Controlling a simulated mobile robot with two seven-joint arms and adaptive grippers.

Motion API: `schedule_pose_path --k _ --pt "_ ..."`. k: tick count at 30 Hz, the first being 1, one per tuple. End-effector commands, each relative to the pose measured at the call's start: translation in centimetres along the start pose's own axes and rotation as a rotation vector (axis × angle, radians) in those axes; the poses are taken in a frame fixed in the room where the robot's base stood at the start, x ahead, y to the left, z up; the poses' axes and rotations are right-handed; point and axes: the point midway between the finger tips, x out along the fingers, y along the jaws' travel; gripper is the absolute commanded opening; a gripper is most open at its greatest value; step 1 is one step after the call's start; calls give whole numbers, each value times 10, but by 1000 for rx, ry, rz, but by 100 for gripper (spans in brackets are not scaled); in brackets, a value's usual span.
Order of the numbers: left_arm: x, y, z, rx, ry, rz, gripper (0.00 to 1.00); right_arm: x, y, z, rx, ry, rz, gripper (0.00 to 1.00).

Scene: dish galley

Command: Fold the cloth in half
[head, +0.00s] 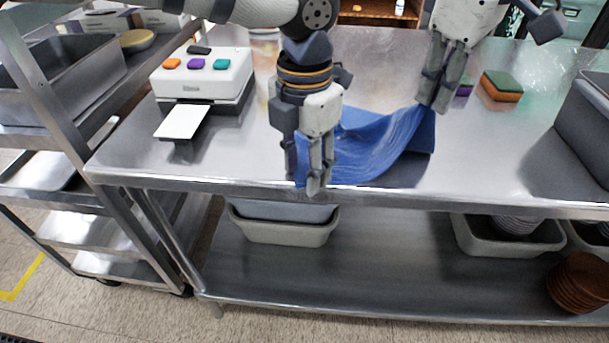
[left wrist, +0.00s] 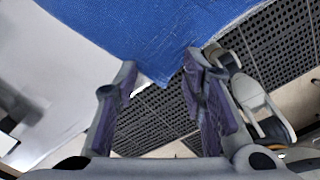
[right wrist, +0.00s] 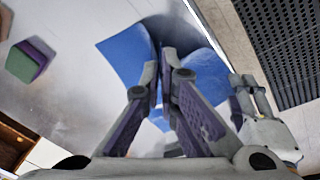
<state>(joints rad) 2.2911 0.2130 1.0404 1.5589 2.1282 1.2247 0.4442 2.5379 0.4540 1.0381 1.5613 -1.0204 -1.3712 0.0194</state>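The blue cloth (head: 378,140) lies on the steel table near its front edge, with its right side raised in a slope toward my right gripper (head: 436,104). In the right wrist view, the fingers (right wrist: 167,58) are close together with the cloth (right wrist: 128,55) pinched between them and spreading on both sides. My left gripper (head: 306,182) is at the cloth's front left, by the table edge. In the left wrist view its fingers (left wrist: 160,68) are apart, with a corner of the cloth (left wrist: 155,35) reaching between the tips. It partly hides the cloth's left side in the head view.
A white label printer (head: 203,75) with colored buttons stands at the table's back left. A green and orange sponge (head: 501,86) lies to the right of my right gripper, and a grey bin (head: 585,115) stands at far right.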

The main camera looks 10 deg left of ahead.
Motion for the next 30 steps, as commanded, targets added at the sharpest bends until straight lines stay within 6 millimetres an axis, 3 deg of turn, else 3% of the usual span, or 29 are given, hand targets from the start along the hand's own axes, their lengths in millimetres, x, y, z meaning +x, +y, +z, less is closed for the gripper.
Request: schedule_pose_path --k 8,18,30 --pt "1 0 0 0 1 0 38 0 0 0 0 0 0 0" --pt "2 0 0 0 1 0 1 0 0 0 0 0 0 0" --pt "2 0 0 0 1 0 0 0 0 0 0 0 0 0"
